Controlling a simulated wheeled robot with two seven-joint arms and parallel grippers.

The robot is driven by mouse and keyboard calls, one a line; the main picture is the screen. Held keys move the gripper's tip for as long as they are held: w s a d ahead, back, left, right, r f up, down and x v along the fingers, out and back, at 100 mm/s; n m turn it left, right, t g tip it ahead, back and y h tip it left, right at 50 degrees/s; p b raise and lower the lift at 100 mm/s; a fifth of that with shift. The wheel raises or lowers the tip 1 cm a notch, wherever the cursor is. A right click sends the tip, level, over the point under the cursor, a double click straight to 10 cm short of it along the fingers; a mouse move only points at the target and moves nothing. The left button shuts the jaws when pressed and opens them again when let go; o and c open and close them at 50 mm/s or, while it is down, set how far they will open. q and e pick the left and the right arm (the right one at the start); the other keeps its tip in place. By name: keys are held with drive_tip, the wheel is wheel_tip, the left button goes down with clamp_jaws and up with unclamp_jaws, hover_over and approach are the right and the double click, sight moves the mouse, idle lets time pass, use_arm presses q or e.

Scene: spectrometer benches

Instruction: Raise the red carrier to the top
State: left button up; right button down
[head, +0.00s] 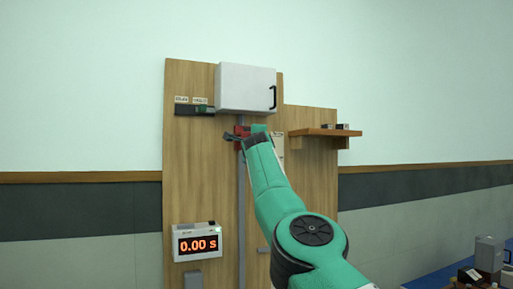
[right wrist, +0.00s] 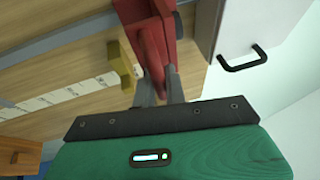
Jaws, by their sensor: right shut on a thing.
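The red carrier (head: 239,131) is on the upper part of a grey vertical rail (head: 241,200) on the wooden board, just below a white box. In the right wrist view the red carrier (right wrist: 150,28) fills the top middle. My right gripper (right wrist: 158,82) has its two dark fingers shut on a red part of the carrier. In the head view my green right arm comes up from below and partly hides the carrier and rail. My left gripper is not in view.
The white box (head: 246,87) with a black handle sits directly above the carrier. A wooden shelf (head: 318,133) stands out to the right with small dark items on it. A timer (head: 197,242) reading 0.00 s is low on the left. A dark bracket (head: 190,110) sits under two labels.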

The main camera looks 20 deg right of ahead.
drive_tip(key=shift+s+d+r, duration=0.1)
drive_tip(key=shift+s+r, duration=0.1)
drive_tip(key=shift+r, duration=0.35)
drive_tip(key=c, duration=1.9)
unclamp_jaws()
drive_tip(key=o, duration=0.4)
drive_tip(key=shift+w+f, duration=0.15)
drive_tip(key=shift+w, duration=0.05)
drive_tip(key=shift+o, duration=0.2)
drive_tip(key=shift+f, duration=0.15)
